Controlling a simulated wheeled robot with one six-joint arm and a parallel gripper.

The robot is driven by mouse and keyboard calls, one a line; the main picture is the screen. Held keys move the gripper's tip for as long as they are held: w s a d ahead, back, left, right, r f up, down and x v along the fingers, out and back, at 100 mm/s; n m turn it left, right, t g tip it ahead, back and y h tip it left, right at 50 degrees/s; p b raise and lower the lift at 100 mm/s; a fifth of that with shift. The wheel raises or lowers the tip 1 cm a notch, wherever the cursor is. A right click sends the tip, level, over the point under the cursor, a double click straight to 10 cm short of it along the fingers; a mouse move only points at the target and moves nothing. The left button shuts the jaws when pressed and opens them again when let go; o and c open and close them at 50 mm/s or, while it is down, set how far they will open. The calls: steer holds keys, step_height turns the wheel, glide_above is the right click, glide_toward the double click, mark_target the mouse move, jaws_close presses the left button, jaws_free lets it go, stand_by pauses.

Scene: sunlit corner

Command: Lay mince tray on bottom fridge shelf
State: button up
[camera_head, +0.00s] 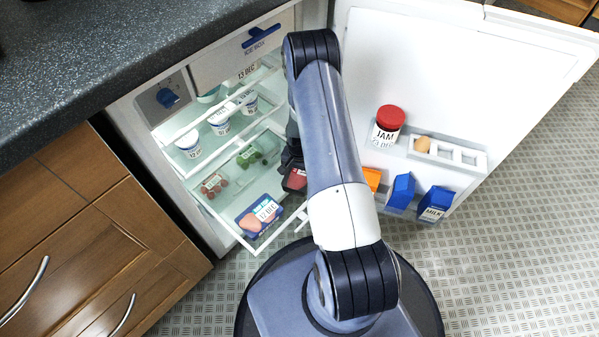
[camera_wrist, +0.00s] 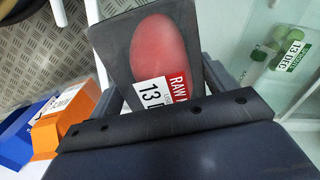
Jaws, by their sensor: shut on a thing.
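The mince tray is a dark tray with a red oval of meat (camera_wrist: 157,43) and a label reading "RAW" and "13 D". My gripper (camera_wrist: 150,98) is shut on it; the fingers are partly hidden behind the wrist's dark bar. In the head view the tray (camera_head: 297,180) is at the fridge opening, mostly behind my arm. The lower visible fridge shelf (camera_head: 228,217) holds a blue tray of pinkish meat (camera_head: 256,220) at its front, a pack of red round items (camera_head: 213,184) and a green pack (camera_head: 250,156). I cannot tell whether the mince tray touches the shelf.
Several white pots (camera_head: 188,145) stand on the shelf above. The fridge door (camera_head: 420,75) is open to the right, with a jam jar (camera_head: 387,126), an egg (camera_head: 422,144), an orange carton (camera_head: 371,179) and blue cartons (camera_head: 401,190). A counter (camera_head: 110,40) is at left.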

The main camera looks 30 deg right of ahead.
mark_target(300, 172)
steer(key=o, duration=1.2)
step_height(300, 172, up, 12)
steer(key=p, duration=0.4)
